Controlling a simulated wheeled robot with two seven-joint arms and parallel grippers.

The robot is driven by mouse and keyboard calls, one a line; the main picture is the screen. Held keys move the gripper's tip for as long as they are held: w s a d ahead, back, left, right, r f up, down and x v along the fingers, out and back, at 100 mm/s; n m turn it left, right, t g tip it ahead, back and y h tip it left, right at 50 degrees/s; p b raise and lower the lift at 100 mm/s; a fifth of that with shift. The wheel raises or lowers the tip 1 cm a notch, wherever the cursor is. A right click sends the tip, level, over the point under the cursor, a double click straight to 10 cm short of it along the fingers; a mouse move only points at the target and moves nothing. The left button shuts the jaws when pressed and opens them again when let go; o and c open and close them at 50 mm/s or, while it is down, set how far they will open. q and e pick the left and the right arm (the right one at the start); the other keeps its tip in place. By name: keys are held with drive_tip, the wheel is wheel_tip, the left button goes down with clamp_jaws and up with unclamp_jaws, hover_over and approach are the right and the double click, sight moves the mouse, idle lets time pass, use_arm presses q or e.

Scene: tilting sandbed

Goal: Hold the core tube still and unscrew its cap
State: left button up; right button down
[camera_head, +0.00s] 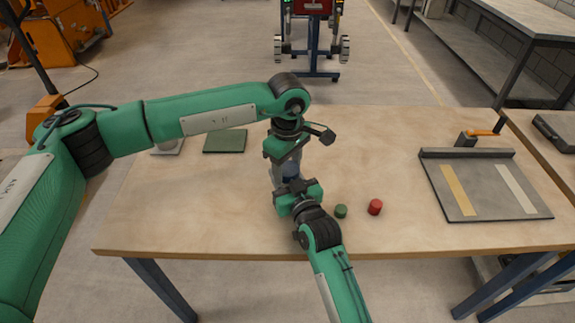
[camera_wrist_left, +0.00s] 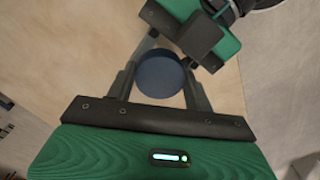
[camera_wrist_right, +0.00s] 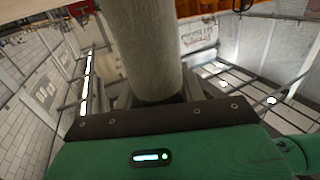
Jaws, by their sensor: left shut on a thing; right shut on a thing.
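The core tube (camera_wrist_right: 143,45) is a grey cylinder in the right wrist view. My right gripper (camera_wrist_right: 156,92) is shut on it from the side, with a finger on each side. In the head view the tube is mostly hidden by my grippers. My left gripper (camera_wrist_left: 167,66) is shut on the cap from above, with fingers on opposite sides. My right gripper (camera_head: 294,186) is close below it in the head view.
A green round piece (camera_head: 341,211) and a red one (camera_head: 375,207) lie right of my right gripper. A green mat (camera_head: 225,141) lies behind, under my left arm. A dark-rimmed board (camera_head: 483,187) with two strips lies at the right. The table's front left (camera_head: 185,215) is clear.

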use_arm(q)
drive_tip(key=shift+n, duration=1.1)
drive_tip(key=o, duration=1.1)
drive_tip(key=shift+c, duration=0.2)
drive_tip(key=shift+r, duration=0.15)
wheel_tip(320, 180, up, 4)
drive_tip(key=shift+r, duration=0.2)
drive_tip(key=shift+c, duration=0.2)
wheel_tip(320, 180, up, 3)
drive_tip(key=m, duration=0.3)
drive_tip(key=shift+f, duration=3.85)
